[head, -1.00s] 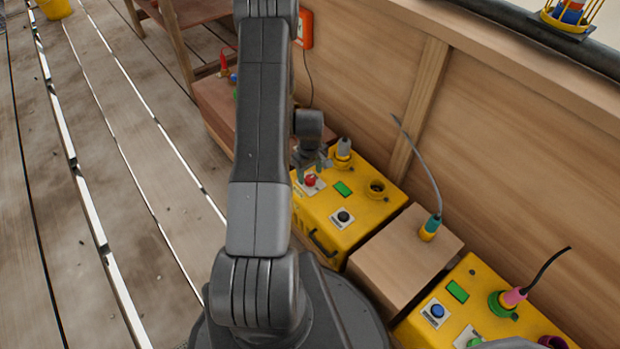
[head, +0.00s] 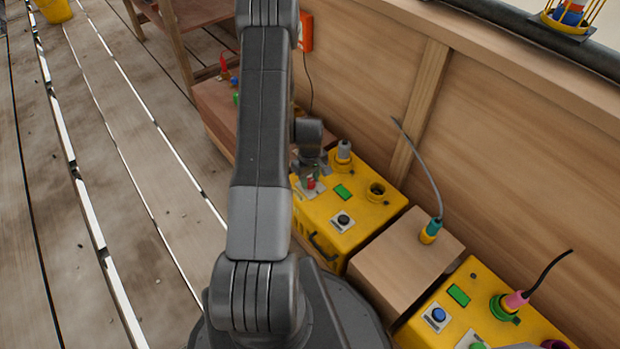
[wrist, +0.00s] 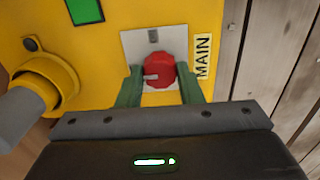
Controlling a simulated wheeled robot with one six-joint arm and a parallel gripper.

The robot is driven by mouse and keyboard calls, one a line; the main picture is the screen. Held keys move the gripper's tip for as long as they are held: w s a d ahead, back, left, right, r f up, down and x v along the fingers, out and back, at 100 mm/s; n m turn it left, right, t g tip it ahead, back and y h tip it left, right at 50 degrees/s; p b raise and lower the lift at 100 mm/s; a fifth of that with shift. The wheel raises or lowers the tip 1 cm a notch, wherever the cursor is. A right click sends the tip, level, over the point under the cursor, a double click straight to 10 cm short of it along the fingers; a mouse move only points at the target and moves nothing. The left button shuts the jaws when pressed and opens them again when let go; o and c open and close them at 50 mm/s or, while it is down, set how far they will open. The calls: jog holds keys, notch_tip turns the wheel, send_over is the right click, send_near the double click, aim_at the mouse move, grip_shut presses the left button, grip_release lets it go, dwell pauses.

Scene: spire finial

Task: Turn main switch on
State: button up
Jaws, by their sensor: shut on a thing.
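The main switch is a red round knob (wrist: 160,71) on a pale plate, next to a "MAIN" label (wrist: 202,57) in the wrist view. It sits on the yellow box (head: 335,215), and in the head view the red knob (head: 311,183) shows just below my gripper. My gripper (wrist: 160,88) points down at the box with its two green fingers on either side of the knob, shut on it. A small light mark shows on the knob's left part. A green rectangle (wrist: 84,10) is on the box near the plate.
A grey plug (head: 344,150) stands in a yellow socket beside the knob. An empty socket (head: 376,190) and a black button (head: 343,219) are on the same box. A wooden block (head: 405,262) and a second yellow box (head: 460,310) stand to the right, by the wooden wall.

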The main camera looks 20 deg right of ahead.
jog(key=m, duration=0.4)
jog(key=shift+m+b, duration=0.35)
jog(key=shift+m, duration=0.05)
jog(key=m, duration=0.8)
jog(key=shift+m+b, duration=0.4)
jog(key=shift+m, duration=2)
jog(key=o, duration=1)
jog(key=shift+r, duration=0.1)
